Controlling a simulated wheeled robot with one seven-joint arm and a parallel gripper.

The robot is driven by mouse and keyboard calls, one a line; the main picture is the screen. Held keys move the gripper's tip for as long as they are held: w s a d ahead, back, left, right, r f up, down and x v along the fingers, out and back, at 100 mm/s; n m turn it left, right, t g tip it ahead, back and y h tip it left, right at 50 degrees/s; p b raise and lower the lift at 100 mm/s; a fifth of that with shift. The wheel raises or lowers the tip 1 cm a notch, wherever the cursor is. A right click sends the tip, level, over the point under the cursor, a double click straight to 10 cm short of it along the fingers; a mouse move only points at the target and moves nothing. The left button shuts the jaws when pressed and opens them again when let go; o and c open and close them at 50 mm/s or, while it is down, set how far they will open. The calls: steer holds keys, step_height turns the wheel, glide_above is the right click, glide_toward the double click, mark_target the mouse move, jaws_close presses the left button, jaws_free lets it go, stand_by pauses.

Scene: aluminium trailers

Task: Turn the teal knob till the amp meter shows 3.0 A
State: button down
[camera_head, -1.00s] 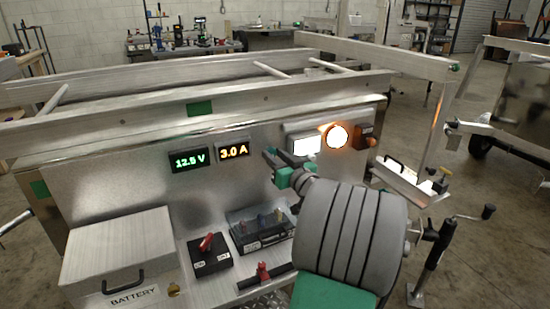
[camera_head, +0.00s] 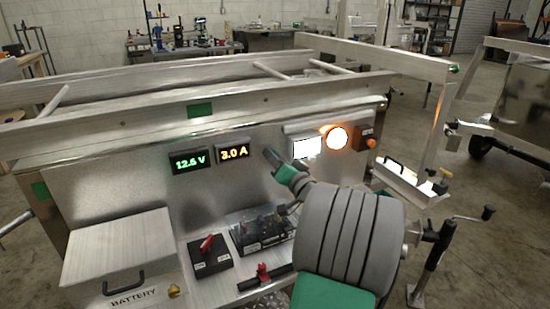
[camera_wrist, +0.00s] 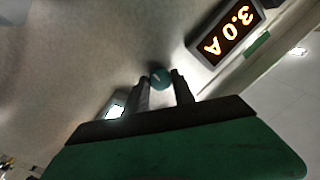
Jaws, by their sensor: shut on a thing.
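The amp meter (camera_head: 234,152) on the aluminium panel reads 3.0 A in orange digits. It also shows, turned over, in the wrist view (camera_wrist: 230,30). The teal knob (camera_wrist: 160,77) is round with a pale mark and sits on the panel beside the meter. My gripper (camera_wrist: 161,82) has one dark finger on each side of the knob and is shut on it. In the head view my gripper (camera_head: 272,157) reaches the panel just right of the meter, and the knob is hidden behind the fingers.
A green volt meter (camera_head: 189,162) sits left of the amp meter. A lit white panel (camera_head: 307,147) and a glowing round lamp (camera_head: 337,138) are to the right. Below are a red-handled switch box (camera_head: 209,257), a terminal tray (camera_head: 262,232) and a battery box (camera_head: 118,255).

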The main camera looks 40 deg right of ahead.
stand_by(0.3)
steer(key=c, duration=1.1)
jaws_free()
steer(key=shift+o, duration=0.2)
steer(key=v, duration=0.7)
steer(key=shift+s+b, duration=0.35)
steer(key=shift+s, duration=0.05)
steer(key=shift+a, duration=0.15)
